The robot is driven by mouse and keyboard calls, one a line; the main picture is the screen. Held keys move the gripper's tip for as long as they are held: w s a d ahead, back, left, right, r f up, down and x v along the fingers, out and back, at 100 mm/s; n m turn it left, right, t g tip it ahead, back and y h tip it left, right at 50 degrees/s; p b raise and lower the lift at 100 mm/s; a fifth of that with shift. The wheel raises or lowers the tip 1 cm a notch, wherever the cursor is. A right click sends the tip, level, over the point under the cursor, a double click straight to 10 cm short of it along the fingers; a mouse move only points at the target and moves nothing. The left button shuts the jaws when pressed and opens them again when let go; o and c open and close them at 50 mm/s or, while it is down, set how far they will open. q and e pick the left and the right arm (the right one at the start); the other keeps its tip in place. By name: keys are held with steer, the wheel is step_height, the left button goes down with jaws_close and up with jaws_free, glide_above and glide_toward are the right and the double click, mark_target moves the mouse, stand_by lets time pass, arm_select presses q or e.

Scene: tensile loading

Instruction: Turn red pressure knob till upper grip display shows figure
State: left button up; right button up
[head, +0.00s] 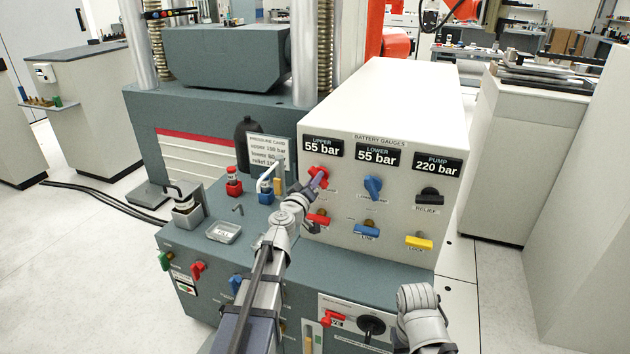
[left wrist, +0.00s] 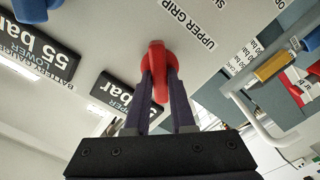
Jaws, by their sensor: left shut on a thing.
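The red pressure knob (head: 319,174) is on the front of the white gauge box, under the upper display (head: 322,146), which reads 55 bar. My left gripper (head: 316,181) is at the knob, with its fingers shut on it. In the left wrist view the red knob (left wrist: 158,66) sits between the two dark fingers (left wrist: 160,90). The pressure card (head: 268,150) reads upper 150 bar; its lower lines are partly hidden by my arm. My right arm shows at the bottom right; its fingertips cannot be made out.
The lower display (head: 377,155) reads 55 bar, above a blue knob (head: 373,187). The pump display (head: 438,166) reads 220 bar, above a black relief knob (head: 429,195). Red, blue and yellow (head: 418,242) levers sit lower on the panel. Small red and blue blocks stand left of my arm.

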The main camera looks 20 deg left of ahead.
arm_select(q)
jaws_close()
steer(key=shift+n, duration=0.4)
steer(key=shift+s+d+f+m+b, duration=0.1)
steer(key=shift+d+m, duration=0.05)
steer(key=shift+m, duration=5.7)
steer(key=shift+w+d+f+m+b, duration=0.1)
steer(key=shift+m+b, duration=0.05)
steer(key=shift+m, duration=5.65)
steer(key=shift+s+d+f+m+b, duration=0.1)
steer(key=shift+d+m, duration=0.05)
steer(key=shift+m, duration=5.7)
